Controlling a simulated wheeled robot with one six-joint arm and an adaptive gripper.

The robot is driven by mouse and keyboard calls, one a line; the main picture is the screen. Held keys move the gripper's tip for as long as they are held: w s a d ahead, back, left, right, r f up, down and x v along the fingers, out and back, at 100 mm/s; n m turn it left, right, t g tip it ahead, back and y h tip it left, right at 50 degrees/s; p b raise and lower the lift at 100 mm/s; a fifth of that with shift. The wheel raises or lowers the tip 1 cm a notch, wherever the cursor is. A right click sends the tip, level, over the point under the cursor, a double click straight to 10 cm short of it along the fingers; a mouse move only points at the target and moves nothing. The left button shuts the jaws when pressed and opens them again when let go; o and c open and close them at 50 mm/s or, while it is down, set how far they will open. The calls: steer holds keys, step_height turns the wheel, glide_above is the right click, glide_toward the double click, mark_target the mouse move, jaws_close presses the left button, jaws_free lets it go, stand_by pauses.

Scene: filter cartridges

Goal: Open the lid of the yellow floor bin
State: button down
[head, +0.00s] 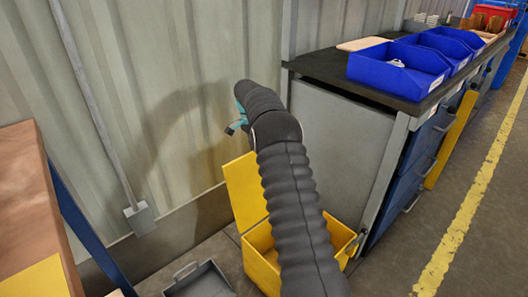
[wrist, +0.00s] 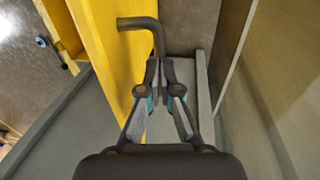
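The yellow floor bin (head: 262,262) stands on the floor beside the workbench, partly hidden behind my arm. Its yellow lid (head: 242,188) is raised and stands steeply up from the bin's left side, so the bin is open. In the wrist view the lid (wrist: 98,48) is a tall yellow panel left of my gripper. A dark bent handle (wrist: 140,21) comes off the lid, and its end runs down between my fingertips. My gripper (wrist: 161,72) is closed around that end. In the head view my gripper (head: 236,126) is above the lid, near the wall, mostly hidden by my arm.
A workbench (head: 335,78) with blue bins (head: 395,68) stands right of the yellow bin. A grey tray (head: 200,282) lies on the floor to its left. A wooden table (head: 28,215) is at the far left. Corrugated wall is close behind. Open floor lies at right.

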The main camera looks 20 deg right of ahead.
steer(key=shift+w+f+g, duration=0.2)
steer(key=shift+f+g, duration=0.1)
steer(key=shift+f, duration=1.3)
steer(key=c, duration=1.2)
jaws_free()
steer(key=shift+c, duration=0.2)
steer(key=shift+o, duration=0.2)
steer(key=shift+w+d+f, duration=0.1)
steer(key=shift+w+d, duration=0.05)
steer(key=shift+d, duration=0.1)
steer(key=v, duration=0.8)
steer(key=shift+a, duration=0.3)
